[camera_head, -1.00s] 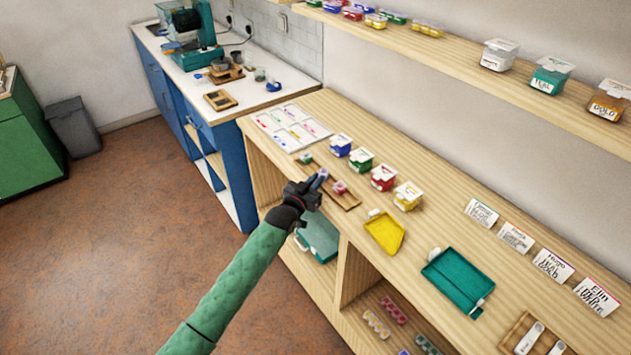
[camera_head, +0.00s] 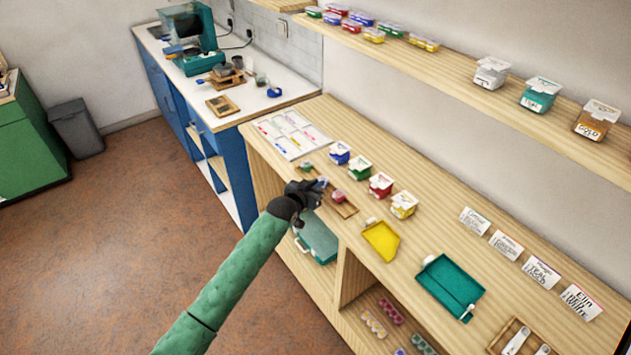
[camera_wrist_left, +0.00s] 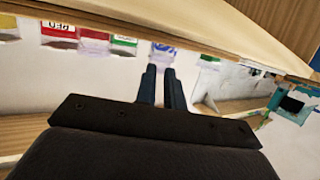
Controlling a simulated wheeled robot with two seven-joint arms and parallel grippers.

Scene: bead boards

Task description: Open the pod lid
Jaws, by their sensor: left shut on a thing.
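A narrow wooden strip (camera_head: 346,210) on the bench holds small pods in the head view: a green pod (camera_head: 306,167), a blue pod (camera_head: 323,182) and a red pod (camera_head: 339,197). My left gripper (camera_head: 318,186) is at the strip, shut on the blue pod, which it mostly covers. Whether the fingers hold its lid or its body cannot be told. In the left wrist view the fingers (camera_wrist_left: 163,85) stand close together, with a pale bluish shape (camera_wrist_left: 163,55) just beyond the tips. My right gripper is not in view.
Behind the strip stand lidded boxes, blue (camera_head: 340,153), green (camera_head: 360,167), red (camera_head: 380,184) and yellow (camera_head: 404,204). A yellow tray (camera_head: 381,241) and a teal tray (camera_head: 452,284) lie to the right. A white chart sheet (camera_head: 292,134) lies to the left. A shelf (camera_head: 460,75) hangs above.

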